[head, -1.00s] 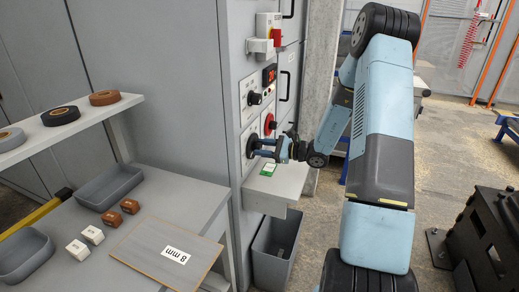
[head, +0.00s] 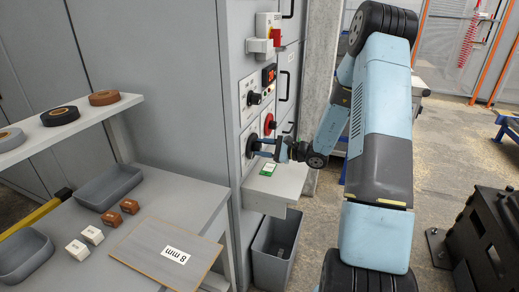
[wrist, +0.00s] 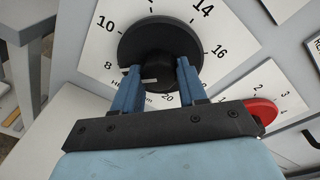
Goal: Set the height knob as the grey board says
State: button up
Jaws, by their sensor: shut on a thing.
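The grey board (head: 150,250) lies on the bench in the head view. Its white label (head: 176,254) reads "8 mm", upside down to me. The height knob (head: 252,146) is the lowest black knob on the grey cabinet front. My gripper (head: 265,147) is shut on this knob. In the wrist view the blue fingers of my gripper (wrist: 157,85) stand on either side of the dark grip of the knob (wrist: 155,45).
Another black knob (head: 254,98) and a red knob (head: 269,124) sit close by; the red one also shows in the wrist view (wrist: 262,110). A small ledge (head: 285,182) with a green-edged card is below. A grey bin (head: 275,250) stands under it.

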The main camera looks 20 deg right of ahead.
jog(key=shift+d, duration=0.1)
jog(key=o, duration=0.8)
jog(key=v, duration=1.3)
jog(key=shift+s+d, duration=0.25)
jog(key=shift+d, duration=0.05)
